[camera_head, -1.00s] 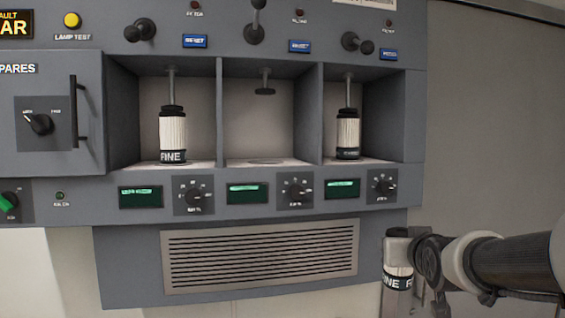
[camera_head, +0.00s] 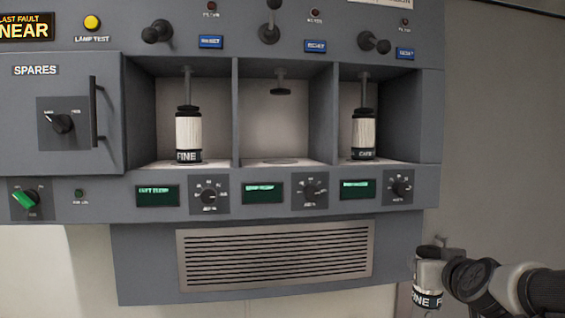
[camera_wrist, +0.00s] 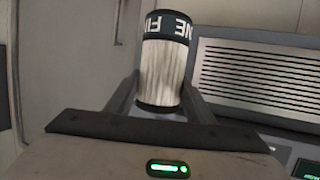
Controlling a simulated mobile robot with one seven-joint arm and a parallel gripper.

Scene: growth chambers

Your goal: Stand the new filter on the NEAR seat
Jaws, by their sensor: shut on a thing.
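My gripper (camera_head: 430,262) is at the lower right in the camera_head view, shut on a pale pleated filter (camera_head: 428,296) with a black "FINE" band at its bottom. In the camera_wrist view the filter (camera_wrist: 163,75) sits between the fingers, its lettering upside down. It is below and right of the bays, clear of the panel. The middle bay is empty, with a round seat (camera_head: 279,162) on its floor and a plunger (camera_head: 280,90) above. I cannot read which bay is NEAR; the fault display (camera_head: 25,29) reads "NEAR".
A "FINE" filter (camera_head: 188,130) stands in the left bay and another filter (camera_head: 364,130) in the right bay, each under a plunger. Dividers separate the bays. A closed SPARES door (camera_head: 65,92) is at left. Knobs and a vent grille (camera_head: 275,255) lie below.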

